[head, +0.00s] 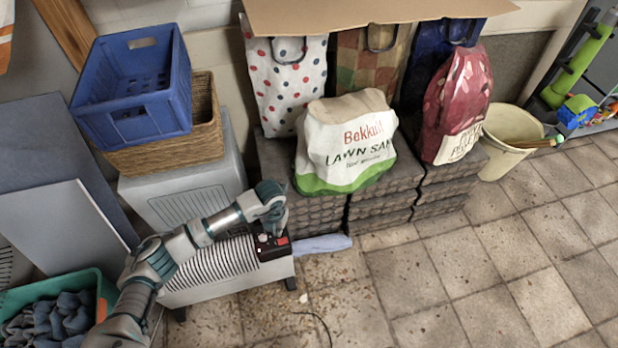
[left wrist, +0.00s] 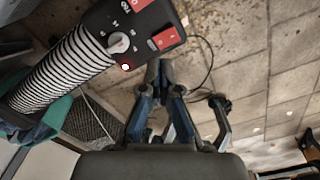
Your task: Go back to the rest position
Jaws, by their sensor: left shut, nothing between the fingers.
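My left arm comes in from the left in the head view, and its gripper (head: 275,222) is above the control end of a white heater (head: 215,268). In the left wrist view my left gripper (left wrist: 160,68) is shut, with its fingertips together and nothing between them. The heater's dark control panel (left wrist: 135,32) shows just beyond the fingertips, with a white knob (left wrist: 118,42), a red switch (left wrist: 166,38) and a small lit red light (left wrist: 125,67). I cannot tell whether the fingertips touch the panel. My right gripper is not in view.
A blue crate (head: 135,110) sits on a wicker basket (head: 170,152) at the left. A teal bin (head: 105,292) holds dark cloths. Bags, including a lawn sand bag (head: 345,145), stand on stacked pavers (head: 380,212). A pale bucket (head: 512,130) stands right. The tiled floor (head: 480,280) is mostly clear.

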